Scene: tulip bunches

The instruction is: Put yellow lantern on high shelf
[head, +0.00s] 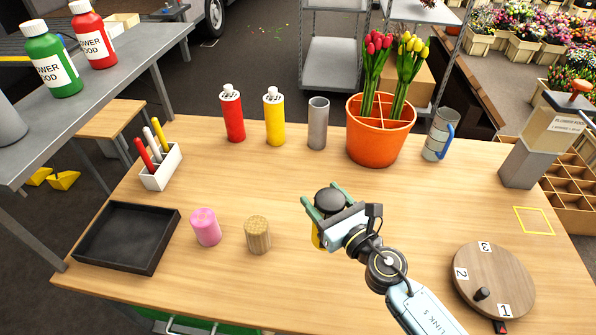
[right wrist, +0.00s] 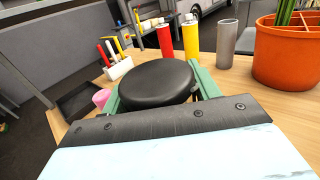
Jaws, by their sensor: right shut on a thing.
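My right gripper (head: 327,203) is over the middle front of the wooden table, with its green fingers shut around the yellow lantern (head: 316,238). The lantern has a round black top, and a strip of yellow body shows below the gripper; the rest is hidden. In the right wrist view the black top of the lantern (right wrist: 152,82) sits between the green fingers (right wrist: 160,92). I cannot tell whether its base touches the table. A raised grey shelf (head: 130,88) at the left carries a green bottle and a red bottle. My left gripper is not in view.
Pink (head: 205,227) and tan (head: 257,235) cylinders stand left of the gripper, near a black tray (head: 127,238). Red (head: 232,115) and yellow (head: 274,118) bottles, a grey cylinder (head: 318,124) and an orange tulip pot (head: 377,144) stand behind. A numbered disc (head: 510,270) lies right.

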